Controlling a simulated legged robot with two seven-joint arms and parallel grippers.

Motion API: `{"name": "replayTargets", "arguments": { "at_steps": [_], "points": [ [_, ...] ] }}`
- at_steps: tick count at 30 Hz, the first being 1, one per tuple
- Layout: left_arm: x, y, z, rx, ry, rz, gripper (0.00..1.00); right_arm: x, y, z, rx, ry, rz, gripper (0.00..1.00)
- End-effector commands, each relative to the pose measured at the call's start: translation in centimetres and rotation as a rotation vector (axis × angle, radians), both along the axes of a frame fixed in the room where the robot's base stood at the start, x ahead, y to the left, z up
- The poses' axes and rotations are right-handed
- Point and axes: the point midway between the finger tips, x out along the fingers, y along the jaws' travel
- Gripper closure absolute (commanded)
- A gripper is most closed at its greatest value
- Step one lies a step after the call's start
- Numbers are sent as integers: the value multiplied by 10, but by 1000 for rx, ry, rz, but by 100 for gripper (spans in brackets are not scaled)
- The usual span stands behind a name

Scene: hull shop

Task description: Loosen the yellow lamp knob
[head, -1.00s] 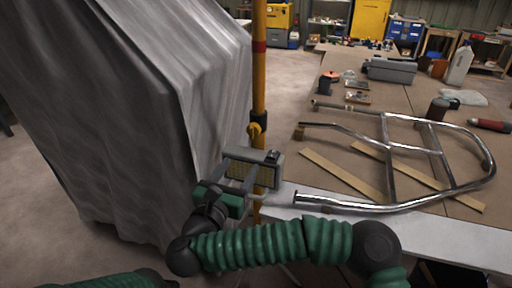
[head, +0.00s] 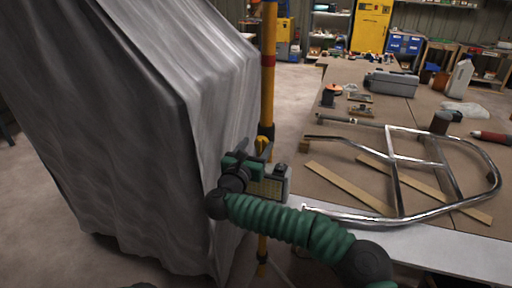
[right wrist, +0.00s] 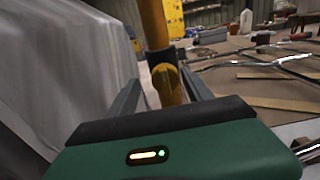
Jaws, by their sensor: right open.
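The yellow lamp knob (head: 262,142) sits on the yellow upright pole (head: 268,90), just above the grey work lamp (head: 279,187). In the right wrist view the knob (right wrist: 166,82) faces me, in front of the pole. My right gripper (head: 256,149) is open, and its two fingers point at the knob, one on each side. In the right wrist view the knob shows between the fingers; I cannot tell whether they touch it. The green gripper body hides part of the lamp. My left gripper is out of view.
A grey draped cover (head: 150,130) stands close on the left of the pole. On the right, a bench (head: 440,250) holds a bent metal tube frame (head: 394,180), wooden strips (head: 345,186) and a grey toolbox (head: 391,83).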

Motion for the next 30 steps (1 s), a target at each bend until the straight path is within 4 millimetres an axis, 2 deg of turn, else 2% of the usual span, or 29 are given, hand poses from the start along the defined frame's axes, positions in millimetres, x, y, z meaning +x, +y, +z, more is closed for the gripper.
{"name": "replayTargets", "arguments": {
  "at_steps": [3, 17, 30],
  "points": [
    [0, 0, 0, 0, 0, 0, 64, 0, -2, 0, 2, -1, -1, 41],
    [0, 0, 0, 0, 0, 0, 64, 0, 0, 0, 0, -1, -1, 100],
    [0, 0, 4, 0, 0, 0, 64, -1, 1, 3, -82, 23, 0, 100]
  ]
}}
